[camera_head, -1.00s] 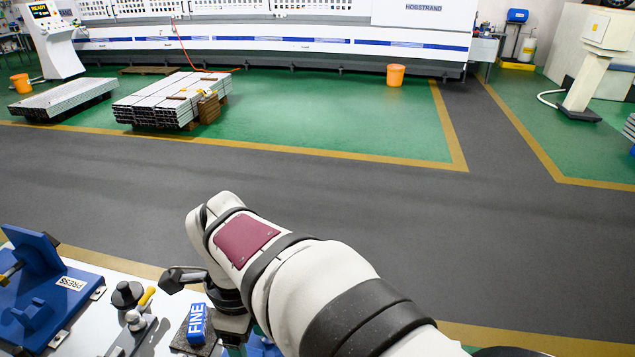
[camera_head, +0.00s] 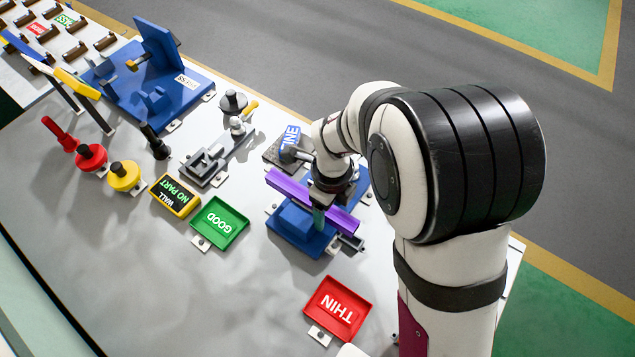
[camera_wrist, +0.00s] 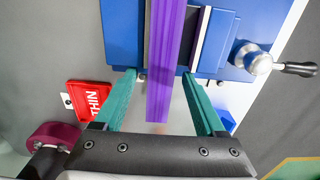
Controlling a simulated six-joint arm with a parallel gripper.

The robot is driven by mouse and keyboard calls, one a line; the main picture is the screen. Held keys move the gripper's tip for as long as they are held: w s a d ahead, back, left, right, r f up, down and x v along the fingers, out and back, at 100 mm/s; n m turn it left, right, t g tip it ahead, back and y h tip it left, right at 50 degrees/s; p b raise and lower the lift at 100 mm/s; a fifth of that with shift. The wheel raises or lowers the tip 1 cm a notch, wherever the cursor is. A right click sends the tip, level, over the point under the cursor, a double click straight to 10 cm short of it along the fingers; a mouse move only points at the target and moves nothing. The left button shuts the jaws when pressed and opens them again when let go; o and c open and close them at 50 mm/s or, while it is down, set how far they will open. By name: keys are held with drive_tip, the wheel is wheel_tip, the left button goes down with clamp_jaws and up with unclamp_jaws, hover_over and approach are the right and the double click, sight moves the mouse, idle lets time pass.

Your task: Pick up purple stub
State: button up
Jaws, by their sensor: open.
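The purple stub (camera_head: 287,187) is a long straight bar lying across a blue fixture (camera_head: 290,222) on the bench. In the wrist view, the purple stub (camera_wrist: 172,45) runs from the top edge down between my gripper's two teal fingers. My gripper (camera_wrist: 166,76) is open, with one finger on each side of the stub and visible space beside it. In the head view, my gripper (camera_head: 319,214) reaches down at the middle of the stub, and my wrist hides part of the bar and fixture.
A red THIN tray (camera_head: 338,309) and a green GOOD tray (camera_head: 219,223) lie near the fixture. A black-and-yellow WALL NO PART box (camera_head: 175,195) stands farther left. A knobbed black handle (camera_wrist: 298,68) sticks out right of the fixture. The front bench is clear.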

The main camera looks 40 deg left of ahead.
clamp_jaws()
idle(0.4)
